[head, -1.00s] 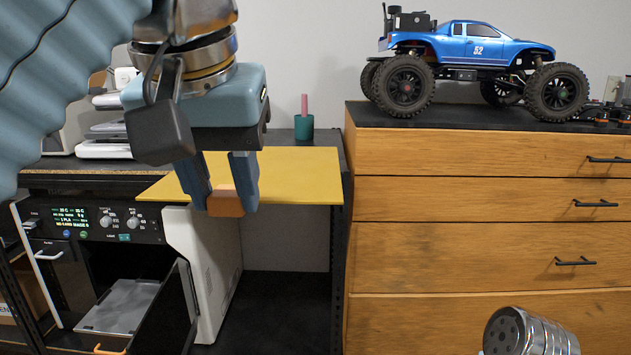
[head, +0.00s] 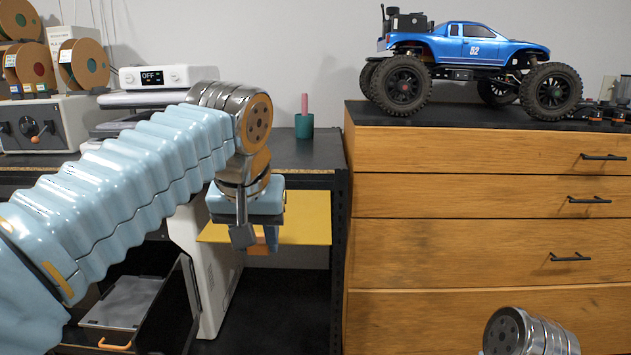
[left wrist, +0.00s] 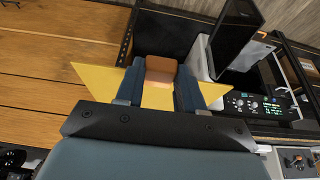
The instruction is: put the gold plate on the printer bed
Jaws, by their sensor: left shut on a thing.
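My left gripper (head: 257,238) is shut on the orange tab of the gold plate (head: 305,217). It holds the plate roughly level in the air, below bench-top height and in front of the shelf opening. In the left wrist view the plate (left wrist: 97,78) shows on both sides of the fingers (left wrist: 160,88), with the orange tab between them. The printer bed (head: 125,300) is a grey sheet inside the open printer, low on the left and lower than the plate. My left forearm hides much of the printer. My right gripper is not in view; only part of that arm shows.
The printer's dark open door (head: 180,300) and white side wall (head: 205,275) stand between plate and bed. The shelf's black post (head: 340,260) and wooden drawers (head: 480,230) are right of the plate. A blue truck (head: 470,60) stands on the drawers.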

